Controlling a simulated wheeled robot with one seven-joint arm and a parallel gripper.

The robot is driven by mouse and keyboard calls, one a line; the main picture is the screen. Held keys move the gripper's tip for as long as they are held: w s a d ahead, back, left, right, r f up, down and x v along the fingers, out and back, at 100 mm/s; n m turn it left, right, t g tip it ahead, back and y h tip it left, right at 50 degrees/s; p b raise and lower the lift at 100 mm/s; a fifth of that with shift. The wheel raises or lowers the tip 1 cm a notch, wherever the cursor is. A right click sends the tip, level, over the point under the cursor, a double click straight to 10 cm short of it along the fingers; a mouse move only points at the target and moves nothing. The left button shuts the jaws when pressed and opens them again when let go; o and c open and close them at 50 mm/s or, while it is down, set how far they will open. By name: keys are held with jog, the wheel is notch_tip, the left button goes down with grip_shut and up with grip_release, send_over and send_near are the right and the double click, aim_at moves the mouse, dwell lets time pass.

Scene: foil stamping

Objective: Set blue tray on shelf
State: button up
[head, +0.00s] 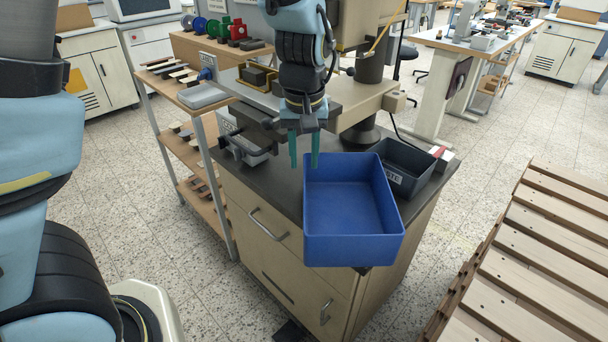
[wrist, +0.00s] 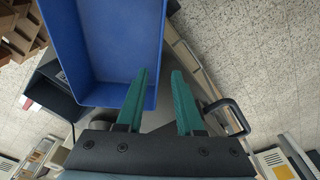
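The blue tray (head: 350,245), open and empty, sits at the front right of the dark worktop and seems to overhang its front edge. It fills the upper left of the wrist view (wrist: 105,50). My gripper (head: 304,164) points down at the tray's back left corner, its green fingers apart. In the wrist view my gripper (wrist: 162,72) has one finger over the tray's inside and the other outside, with the side wall between them. A gap shows; whether either finger touches the wall is unclear. A wooden shelf rack (head: 193,150) with several levels stands left of the cabinet.
A dark grey bin (head: 405,165) is close behind the tray's right side. A press column (head: 366,100) rises behind my gripper. Parts and coloured spools (head: 215,28) occupy the rack's top. Slatted wood (head: 540,260) lies at right. The speckled floor left of the rack is clear.

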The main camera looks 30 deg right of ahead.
jog(key=shift+r, duration=0.9)
jog(key=shift+a, duration=0.15)
jog(key=w+a+n, duration=0.2)
jog(key=w+a, duration=0.2)
jog(key=a, duration=0.9)
jog(key=w+a+n, duration=0.1)
jog(key=w+a, duration=0.4)
jog(key=a, duration=0.8)
jog(key=shift+w+r+n, duration=0.15)
jog(key=shift+r+n, duration=0.15)
jog(key=shift+n, duration=0.1)
jog(key=shift+o, duration=0.4)
jog(key=s+a+n, duration=0.1)
jog(key=a, duration=0.6)
jog(key=shift+s+a+t, duration=0.3)
jog(key=shift+s, duration=0.05)
